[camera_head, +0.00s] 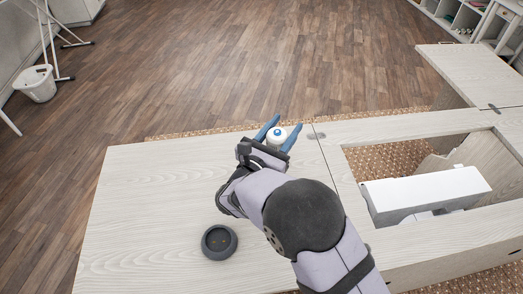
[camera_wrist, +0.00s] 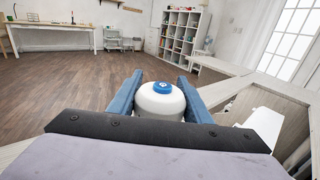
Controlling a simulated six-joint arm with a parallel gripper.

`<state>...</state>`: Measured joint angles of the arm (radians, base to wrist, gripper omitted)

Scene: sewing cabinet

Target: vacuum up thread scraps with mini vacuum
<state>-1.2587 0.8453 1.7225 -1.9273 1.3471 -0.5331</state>
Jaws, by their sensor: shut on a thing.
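A small white round device with a blue button on top, likely the mini vacuum (camera_head: 277,137), is between the two blue fingers of my gripper (camera_head: 280,133). My gripper is shut on it near the far edge of the cabinet top. The mini vacuum (camera_wrist: 161,100) also shows upright between the fingers in the wrist view. Its underside is hidden, so I cannot tell whether it touches the surface. No thread scraps can be made out in either view.
A dark grey round dish (camera_head: 219,242) lies on the pale wood cabinet top (camera_head: 140,220), left of my arm. To the right, a white sewing machine (camera_head: 425,190) sits in the cabinet opening. The left part of the top is clear.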

